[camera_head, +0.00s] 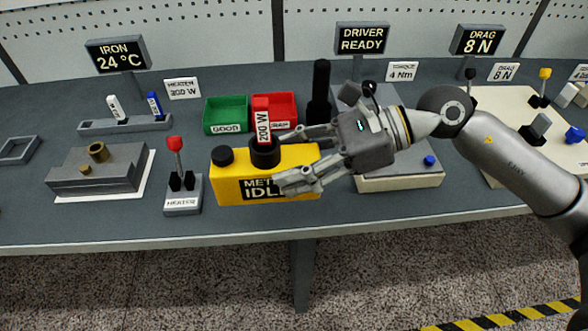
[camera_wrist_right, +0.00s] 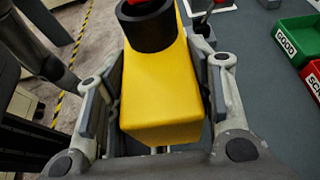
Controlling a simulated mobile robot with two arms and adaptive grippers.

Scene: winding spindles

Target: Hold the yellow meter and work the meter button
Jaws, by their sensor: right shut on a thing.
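The yellow meter (camera_head: 232,187) stands on the bench in the head view, its front reading "METER" and "IDLE", partly covered by a finger. On top are a black round cap (camera_head: 222,156) at the left and a black socket (camera_head: 265,156) with a red piece labelled "200 W" (camera_head: 262,118). My right gripper (camera_head: 284,157) comes from the right and is shut on the meter. In the right wrist view the yellow body (camera_wrist_right: 162,85) sits between the two fingers, the black socket (camera_wrist_right: 146,25) beyond. The cap is not visible there. My left gripper is not in view.
A red-knobbed heater lever (camera_head: 175,150) stands left of the meter. Green (camera_head: 226,127) and red (camera_head: 289,101) bins and a black upright cylinder (camera_head: 320,90) are behind. A grey-topped device (camera_head: 412,176) lies under my right arm. Bare bench shows in front of the meter.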

